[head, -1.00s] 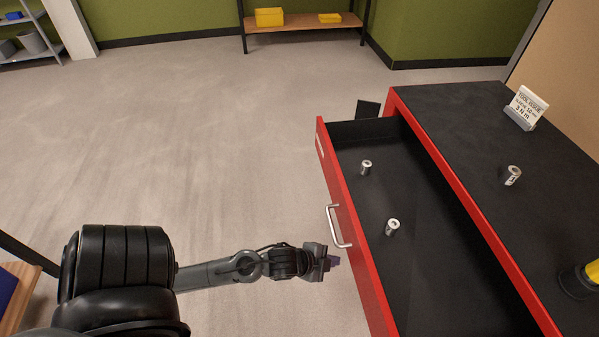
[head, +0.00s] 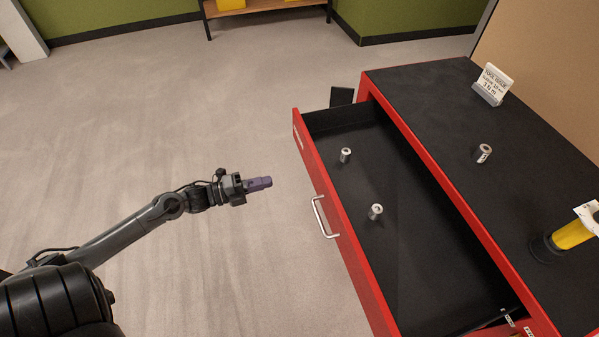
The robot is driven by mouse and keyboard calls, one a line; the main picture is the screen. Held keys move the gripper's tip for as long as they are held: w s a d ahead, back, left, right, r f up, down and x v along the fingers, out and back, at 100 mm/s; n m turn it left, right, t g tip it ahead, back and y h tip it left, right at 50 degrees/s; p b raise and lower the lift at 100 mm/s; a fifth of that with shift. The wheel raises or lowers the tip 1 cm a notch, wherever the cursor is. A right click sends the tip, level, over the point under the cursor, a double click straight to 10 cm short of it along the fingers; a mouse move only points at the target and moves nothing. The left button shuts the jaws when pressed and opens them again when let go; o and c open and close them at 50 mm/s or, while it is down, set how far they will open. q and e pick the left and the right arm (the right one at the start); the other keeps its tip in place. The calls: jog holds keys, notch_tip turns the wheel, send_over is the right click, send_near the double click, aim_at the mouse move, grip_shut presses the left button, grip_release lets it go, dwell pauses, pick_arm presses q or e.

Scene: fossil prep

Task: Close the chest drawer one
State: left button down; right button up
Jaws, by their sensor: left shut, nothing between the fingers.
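The red chest's drawer (head: 408,270) is pulled well out to the left, with a black-lined inside. Its red front carries a silver bar handle (head: 323,217). Two small metal sockets stand in the drawer, one farther back (head: 345,155) and one nearer the middle (head: 375,211). My left gripper (head: 268,182) is shut and empty. Its purple fingers point right toward the drawer front, a gap away from it, and a little left of and beyond the handle in the picture. My right gripper is not in view.
The chest's black top (head: 430,90) holds a small sign (head: 492,85), a metal socket (head: 484,153) and a yellow tool with a black base (head: 570,236). Labelled items show at the drawer's near end. The floor (head: 150,130) left of the drawer is clear. A shelf (head: 260,6) stands at the back.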

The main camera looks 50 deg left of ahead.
aim_at(313, 170)
pick_arm(q)
jog(key=b+x, duration=0.3)
jog(key=x, duration=0.8)
jog(key=shift+w+d, duration=0.15)
jog(key=shift+w, duration=0.15)
jog(key=shift+w+d+b, duration=0.2)
jog(key=shift+w+b, duration=0.1)
jog(key=shift+w, duration=0.05)
